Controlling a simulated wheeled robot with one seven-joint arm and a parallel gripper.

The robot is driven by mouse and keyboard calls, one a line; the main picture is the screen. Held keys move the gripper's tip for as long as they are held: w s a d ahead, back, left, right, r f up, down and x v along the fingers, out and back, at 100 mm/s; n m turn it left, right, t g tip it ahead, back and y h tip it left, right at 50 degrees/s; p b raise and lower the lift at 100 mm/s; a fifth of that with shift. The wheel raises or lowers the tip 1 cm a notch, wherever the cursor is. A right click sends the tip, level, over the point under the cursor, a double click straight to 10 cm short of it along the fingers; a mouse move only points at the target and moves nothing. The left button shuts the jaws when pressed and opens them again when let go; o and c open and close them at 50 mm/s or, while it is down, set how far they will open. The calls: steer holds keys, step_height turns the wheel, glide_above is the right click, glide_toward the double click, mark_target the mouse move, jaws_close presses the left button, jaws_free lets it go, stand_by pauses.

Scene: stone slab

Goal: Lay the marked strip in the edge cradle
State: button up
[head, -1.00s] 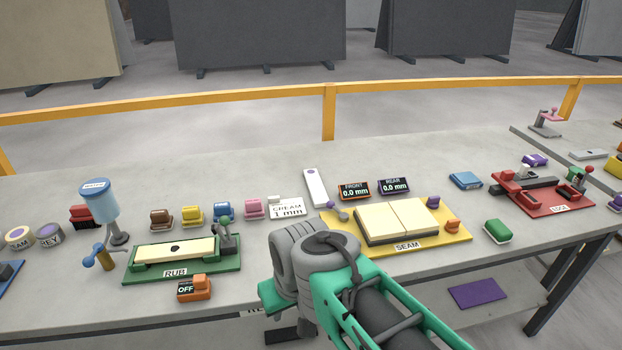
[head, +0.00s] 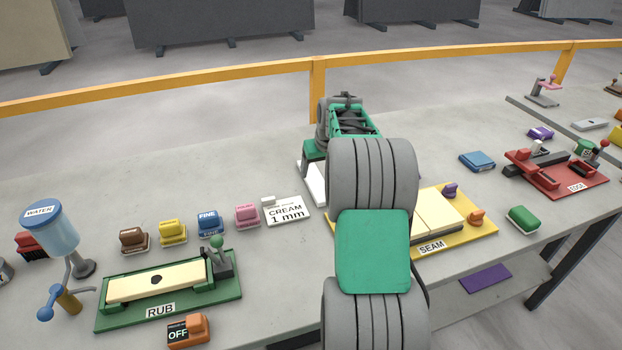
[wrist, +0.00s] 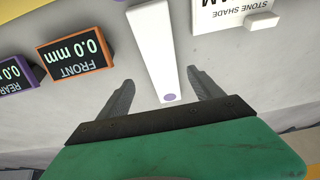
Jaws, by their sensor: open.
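A cream strip with a dark mark (head: 180,278) lies in the green RUB fixture (head: 222,295) in the head view. A white bar with a purple dot (wrist: 155,50) lies on the slab; in the head view my arm covers most of it. My gripper (wrist: 162,82) is open in the wrist view, with one finger on each side of the white bar's dotted end and nothing held. I cannot tell whether the fingers touch the slab. The red EDGE cradle (head: 553,187) is at the far right of the head view, with a dark grey bar (head: 535,163) at its back left.
The yellow SEAM board (head: 480,231) with cream slabs is partly behind my arm. FRONT (wrist: 75,55) and REAR (wrist: 14,75) readouts stand beside the white bar. A CREAM 1 mm card (head: 287,211) and several coloured blocks are nearby. A water dispenser (head: 52,235) stands at left.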

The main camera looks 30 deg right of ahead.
mark_target(314, 178)
steer(key=x, duration=0.2)
steer(key=p+x, duration=0.1)
steer(key=x, duration=0.2)
steer(key=shift+w+a+f, duration=0.1)
steer(key=shift+w+f, duration=0.1)
steer(key=shift+w, duration=0.25)
jaws_close()
stand_by(0.3)
steer(key=shift+r, duration=0.1)
